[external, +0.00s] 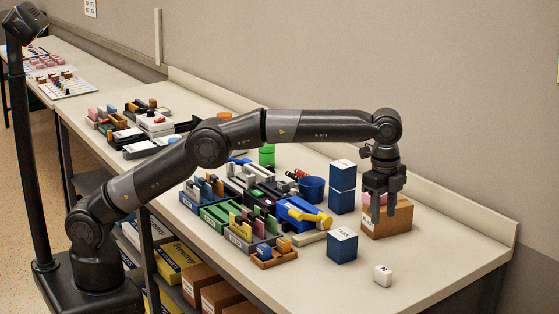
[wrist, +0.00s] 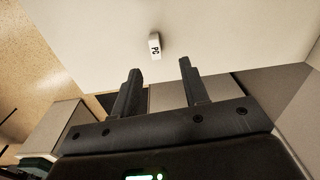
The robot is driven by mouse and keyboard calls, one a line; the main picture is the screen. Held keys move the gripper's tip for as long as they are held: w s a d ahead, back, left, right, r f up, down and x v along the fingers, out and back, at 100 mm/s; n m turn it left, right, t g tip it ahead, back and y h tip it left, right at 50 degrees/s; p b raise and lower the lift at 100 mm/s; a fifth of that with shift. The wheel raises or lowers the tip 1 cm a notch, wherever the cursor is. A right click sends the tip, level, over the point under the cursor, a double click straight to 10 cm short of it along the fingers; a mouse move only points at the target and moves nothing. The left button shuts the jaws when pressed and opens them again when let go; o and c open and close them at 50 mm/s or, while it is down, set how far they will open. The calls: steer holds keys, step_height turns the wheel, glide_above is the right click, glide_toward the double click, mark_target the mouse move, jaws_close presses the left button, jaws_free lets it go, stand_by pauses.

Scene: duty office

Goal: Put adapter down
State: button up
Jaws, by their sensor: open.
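A small white block with dark lettering (external: 383,275), which seems to be the adapter, sits on the bare front right of the table. It also shows in the wrist view (wrist: 154,45), beyond the fingertips and clear of them, with "PC" on its face. My gripper (external: 383,212) points down in front of the brown box, above and behind the white block in the external view. In the wrist view its two fingers (wrist: 160,70) are apart with nothing between them.
The brown box (external: 388,223) stands behind my gripper. A blue cup (external: 311,189) and crowded trays (external: 215,218) lie farther left. The table's right end is clear.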

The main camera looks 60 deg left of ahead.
steer(key=a+r+n+t, duration=0.1)
steer(key=a+r+n, duration=0.1)
steer(key=a+r, duration=0.5)
steer(key=a+r+n, duration=0.2)
steer(key=a+r, duration=0.2)
steer(key=a, duration=0.6)
steer(key=s+a+r+n+t, duration=0.1)
steer(key=s+a+r+n, duration=0.1)
steer(key=s+a, duration=0.35)
steer(key=s+a+r+n, duration=0.1)
steer(key=s+a+n, duration=0.1)
steer(key=a, duration=0.6)
steer(key=s+a+f+n+t, duration=0.2)
steer(key=s+a+n, duration=0.3)
steer(key=s+a, duration=0.7)
steer(key=s+a+f+n, duration=0.2)
steer(key=s+a+f, duration=0.1)
steer(key=s, duration=0.3)
steer(key=s+a+f+n+t, duration=0.1)
steer(key=s+a+f+n, duration=0.1)
steer(key=s+a+f, duration=0.2)
step_height(320, 180, down, 2)
steer(key=s, duration=0.3)
steer(key=shift+a, duration=0.2)
